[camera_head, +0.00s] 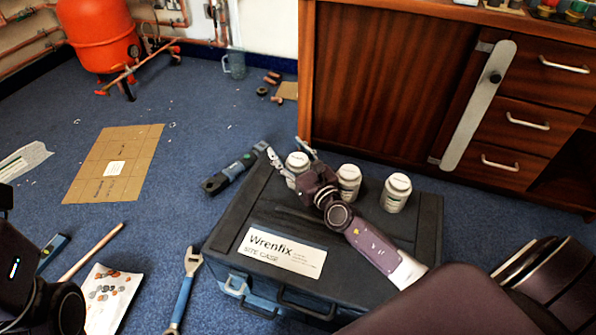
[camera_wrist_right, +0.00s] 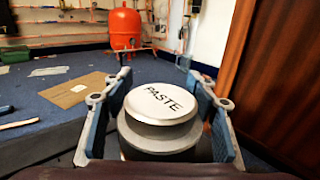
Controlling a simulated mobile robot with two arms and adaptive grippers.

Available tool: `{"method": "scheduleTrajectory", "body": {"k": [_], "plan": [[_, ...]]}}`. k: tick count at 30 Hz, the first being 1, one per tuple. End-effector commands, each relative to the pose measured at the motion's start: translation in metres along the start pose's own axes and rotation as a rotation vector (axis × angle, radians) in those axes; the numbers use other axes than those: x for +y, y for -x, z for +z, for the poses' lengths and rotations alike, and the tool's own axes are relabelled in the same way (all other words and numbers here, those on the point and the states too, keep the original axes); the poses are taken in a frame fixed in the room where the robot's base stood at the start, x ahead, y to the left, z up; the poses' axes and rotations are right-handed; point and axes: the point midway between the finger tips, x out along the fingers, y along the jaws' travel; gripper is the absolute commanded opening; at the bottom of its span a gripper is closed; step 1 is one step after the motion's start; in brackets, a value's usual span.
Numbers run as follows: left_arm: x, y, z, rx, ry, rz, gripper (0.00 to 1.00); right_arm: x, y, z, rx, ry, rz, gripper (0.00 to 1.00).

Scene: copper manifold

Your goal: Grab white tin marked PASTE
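Three white tins stand on the lid of the dark site case (camera_head: 215,240). The left tin (camera_head: 297,159) is partly hidden behind my right gripper (camera_head: 287,153). The middle tin (camera_head: 348,182) and right tin (camera_head: 395,193) stand apart to its right. In the right wrist view, the white tin marked PASTE (camera_wrist_right: 160,104) is upright, its black lettering readable on the lid. My right gripper (camera_wrist_right: 160,108) is open, with one finger on each side of this tin; any contact is hard to tell. Part of my left arm shows at the lower left, its fingers out of view.
A wooden cabinet (camera_head: 385,80) stands close behind the case. A dark tool (camera_head: 233,173) lies at the case's back left, and a blue-handled wrench (camera_head: 184,290) by its left side. A cardboard sheet (camera_head: 115,165) lies on the open carpet.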

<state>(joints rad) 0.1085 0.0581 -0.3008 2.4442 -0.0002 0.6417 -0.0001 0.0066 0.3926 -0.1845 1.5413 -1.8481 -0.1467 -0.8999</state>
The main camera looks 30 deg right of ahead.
Motion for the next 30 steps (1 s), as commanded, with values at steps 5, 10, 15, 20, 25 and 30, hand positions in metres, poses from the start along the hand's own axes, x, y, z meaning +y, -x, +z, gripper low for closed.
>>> {"method": "scheduleTrajectory", "body": {"k": [5,10,15,20,25,30], "plan": [[0.000,0.000,0.000,0.000,0.000,-0.002,0.40,0.000,0.000,0.000,0.000,0.000,0.000,0.31],[-0.001,0.001,0.000,-0.002,0.000,-0.005,0.40,0.000,0.000,0.000,0.000,0.000,0.000,0.12],[-0.001,0.001,0.001,-0.004,0.000,-0.005,0.40,0.000,0.000,0.000,0.000,0.000,0.000,0.00],[-0.001,0.001,0.001,-0.005,0.000,-0.006,0.40,0.000,0.000,0.001,-0.003,0.000,-0.001,0.00],[-0.001,-0.001,0.001,-0.005,0.000,-0.006,0.40,0.000,0.000,0.004,-0.003,0.000,-0.001,0.00],[-0.003,-0.003,0.002,-0.014,0.002,-0.012,0.40,0.000,0.000,0.013,-0.003,-0.001,-0.001,0.00]]}}
